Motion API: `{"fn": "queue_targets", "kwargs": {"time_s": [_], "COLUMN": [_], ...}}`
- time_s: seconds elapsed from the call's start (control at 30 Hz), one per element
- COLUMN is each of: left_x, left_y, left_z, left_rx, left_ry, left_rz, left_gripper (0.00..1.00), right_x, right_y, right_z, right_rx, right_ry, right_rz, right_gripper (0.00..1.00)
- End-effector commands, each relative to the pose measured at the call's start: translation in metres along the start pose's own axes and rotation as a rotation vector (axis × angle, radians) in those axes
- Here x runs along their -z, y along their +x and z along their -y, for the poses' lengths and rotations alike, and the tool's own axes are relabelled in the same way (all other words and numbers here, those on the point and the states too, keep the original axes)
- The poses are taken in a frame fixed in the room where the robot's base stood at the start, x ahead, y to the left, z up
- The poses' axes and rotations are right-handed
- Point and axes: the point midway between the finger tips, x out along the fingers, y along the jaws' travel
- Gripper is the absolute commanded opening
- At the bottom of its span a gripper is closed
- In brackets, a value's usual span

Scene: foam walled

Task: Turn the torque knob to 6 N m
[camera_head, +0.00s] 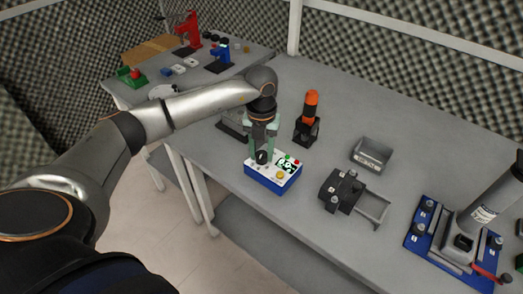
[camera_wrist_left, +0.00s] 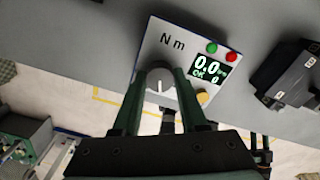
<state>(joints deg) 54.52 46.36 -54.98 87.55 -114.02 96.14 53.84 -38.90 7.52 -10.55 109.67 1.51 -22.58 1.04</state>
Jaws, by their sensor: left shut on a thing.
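The torque box (camera_head: 273,185) is blue with a white top and stands near the front edge of the grey table. In the left wrist view its white face (camera_wrist_left: 165,33) carries "N m", and its display (camera_wrist_left: 208,68) reads 0.0, with smaller text below. The grey torque knob (camera_wrist_left: 160,80) has a white pointer line; in the head view the knob (camera_head: 262,156) looks dark. My left gripper (camera_head: 262,150) points down over the box, and its fingers (camera_wrist_left: 160,86) are shut on the knob, one on each side. My right gripper is not in view.
A green button (camera_wrist_left: 211,48), a red button (camera_wrist_left: 232,57) and a yellow button (camera_wrist_left: 202,97) sit beside the display. An orange-topped tool (camera_head: 311,105) stands behind the box. A dark clamp fixture (camera_head: 341,190) and a metal bin (camera_head: 372,153) are to the right.

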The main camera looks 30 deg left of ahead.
Motion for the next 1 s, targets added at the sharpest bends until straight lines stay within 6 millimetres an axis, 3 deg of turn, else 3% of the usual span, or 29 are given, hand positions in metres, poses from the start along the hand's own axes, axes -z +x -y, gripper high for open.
{"fn": "queue_targets", "kwargs": {"time_s": [0.3, 0.33, 0.57, 0.87, 1.0], "left_x": [-0.002, -0.002, -0.001, -0.001, -0.002], "left_y": [-0.002, -0.002, -0.001, -0.003, -0.018], "left_z": [0.000, 0.000, 0.000, 0.000, 0.000], "left_rx": [0.003, 0.003, 0.001, 0.001, 0.002], "left_ry": [-0.002, -0.002, -0.001, 0.000, -0.001], "left_rz": [0.005, 0.005, 0.003, 0.002, 0.006], "left_gripper": [0.00, 0.46, 0.71, 0.72, 0.72], "right_x": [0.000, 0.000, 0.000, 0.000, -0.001], "right_y": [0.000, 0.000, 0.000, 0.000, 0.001], "right_z": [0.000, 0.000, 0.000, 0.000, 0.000], "right_rx": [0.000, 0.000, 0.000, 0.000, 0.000], "right_ry": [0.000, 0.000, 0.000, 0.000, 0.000], "right_rz": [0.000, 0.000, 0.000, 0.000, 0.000], "right_gripper": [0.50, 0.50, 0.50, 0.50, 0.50]}}
